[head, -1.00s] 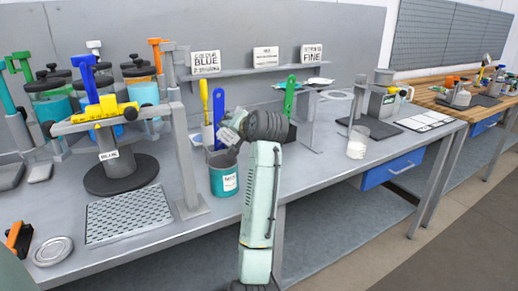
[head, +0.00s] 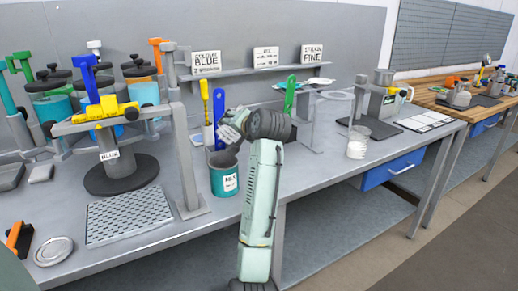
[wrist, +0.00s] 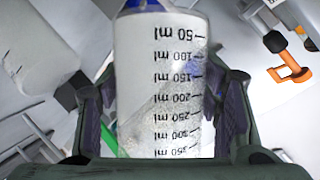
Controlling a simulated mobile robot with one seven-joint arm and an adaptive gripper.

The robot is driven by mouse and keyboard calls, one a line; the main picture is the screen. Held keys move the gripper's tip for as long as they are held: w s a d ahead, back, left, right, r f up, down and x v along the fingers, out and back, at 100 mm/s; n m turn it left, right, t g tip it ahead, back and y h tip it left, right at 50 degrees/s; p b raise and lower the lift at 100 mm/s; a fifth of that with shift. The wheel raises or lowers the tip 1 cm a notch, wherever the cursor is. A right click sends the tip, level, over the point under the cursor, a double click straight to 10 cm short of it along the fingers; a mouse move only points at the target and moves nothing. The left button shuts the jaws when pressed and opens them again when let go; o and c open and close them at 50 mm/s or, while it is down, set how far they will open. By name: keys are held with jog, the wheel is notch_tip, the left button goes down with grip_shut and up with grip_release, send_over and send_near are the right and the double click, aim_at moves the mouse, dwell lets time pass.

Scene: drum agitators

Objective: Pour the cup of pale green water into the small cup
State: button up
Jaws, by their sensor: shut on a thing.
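My gripper (wrist: 162,115) is shut on a clear measuring cup (wrist: 160,85) with black ml marks, seen close up in the wrist view. The cup's marks read upside down there, and its contents look whitish grey; I cannot make out a pale green colour. In the head view my gripper (head: 232,128) is above the bench, over or just behind a teal pot (head: 224,180) with a white label. The held cup is mostly hidden there, and its tilt is hard to tell. A small clear cup (head: 357,149) stands upright on the bench to the right, apart from my gripper.
A grey stand with a yellow clamp (head: 95,115) and a perforated plate (head: 128,215) are at left. A metal lid (head: 54,250) lies at the front left. A shelf with signs (head: 265,70) is behind. A grey machine (head: 382,100) stands behind the small cup.

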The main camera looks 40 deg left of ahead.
aim_at(223, 132)
jog(key=shift+f+m+g+y, duration=0.2)
jog(key=shift+m+g+y, duration=0.15)
jog(key=shift+m, duration=0.35)
jog(key=shift+f+m+g+y, duration=0.15)
jog(key=shift+m+g+y, duration=0.15)
jog(key=shift+m, duration=0.4)
dwell(5.0)
jog(key=shift+d+r+n+t+h, duration=0.1)
jog(key=shift+r+n+t+h, duration=0.4)
jog(key=shift+n, duration=0.5)
jog(key=shift+w+f+n+h, duration=0.1)
jog(key=shift+f+n+h, duration=0.05)
jog(key=shift+n+h, duration=0.15)
jog(key=shift+f+n+t, duration=0.25)
jog(key=shift+f+n, duration=0.1)
jog(key=shift+n, duration=0.05)
jog(key=s+n, duration=0.1)
jog(key=a+r+n+t+h, duration=0.1)
jog(key=shift+s+a+n+t, duration=0.15)
jog(key=shift+s+n+t, duration=0.15)
jog(key=shift+s, duration=0.05)
jog(key=n, duration=0.1)
jog(key=s+a+f+n+t+h, duration=0.1)
jog(key=shift+s+f+n+t, duration=0.1)
jog(key=shift+s+n+t, duration=0.1)
jog(key=shift+n+t, duration=0.15)
jog(key=shift+a, duration=0.1)
